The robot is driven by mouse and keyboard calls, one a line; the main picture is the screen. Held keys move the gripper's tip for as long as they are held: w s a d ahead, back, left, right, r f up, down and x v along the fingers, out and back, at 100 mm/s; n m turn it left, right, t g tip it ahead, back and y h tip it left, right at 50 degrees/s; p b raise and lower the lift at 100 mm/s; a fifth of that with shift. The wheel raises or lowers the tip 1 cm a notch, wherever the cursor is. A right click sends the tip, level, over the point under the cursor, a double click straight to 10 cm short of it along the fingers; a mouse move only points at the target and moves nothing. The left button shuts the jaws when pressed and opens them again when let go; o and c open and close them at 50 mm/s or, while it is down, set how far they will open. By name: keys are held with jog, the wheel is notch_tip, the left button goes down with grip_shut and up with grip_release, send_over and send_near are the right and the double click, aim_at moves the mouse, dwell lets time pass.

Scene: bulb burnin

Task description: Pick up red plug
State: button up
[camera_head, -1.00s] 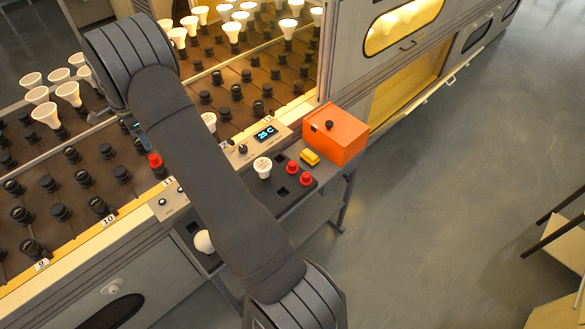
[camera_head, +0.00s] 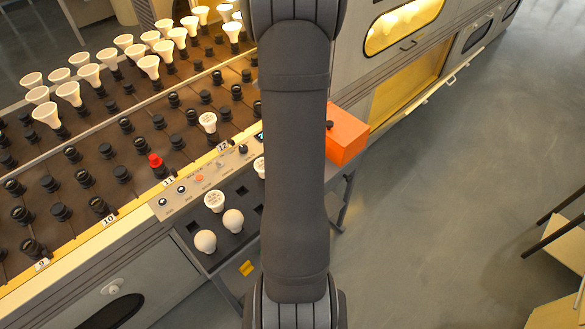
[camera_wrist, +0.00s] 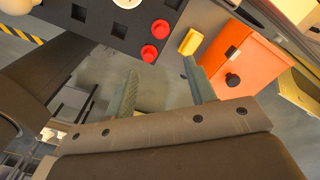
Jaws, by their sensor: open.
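Two red plugs, one farther (camera_wrist: 160,29) and one nearer (camera_wrist: 149,54), sit in the dark tray (camera_wrist: 115,30) in the wrist view. My gripper (camera_wrist: 160,68) is open and empty, its two fingers apart just below the nearer plug in the picture. The fingers touch neither plug. Another red plug (camera_head: 155,160) stands in a socket on the brown rack at the left in the head view. My arm hides the two tray plugs and my gripper in the head view.
A yellow block (camera_wrist: 190,42) and an orange box (camera_wrist: 245,60) with a black knob lie right of the plugs. White bulbs (camera_head: 233,221) stand in the tray's near part. The rack (camera_head: 85,205) holds several black sockets and white bulbs. Open floor (camera_head: 460,170) lies to the right.

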notch_tip(320, 180, down, 12)
jog(key=shift+d+f, duration=0.25)
jog(key=shift+f, duration=1.15)
jog(key=shift+d+f, duration=0.1)
jog(key=shift+f, duration=1.2)
jog(key=shift+c, duration=0.2)
jog(key=c, duration=1)
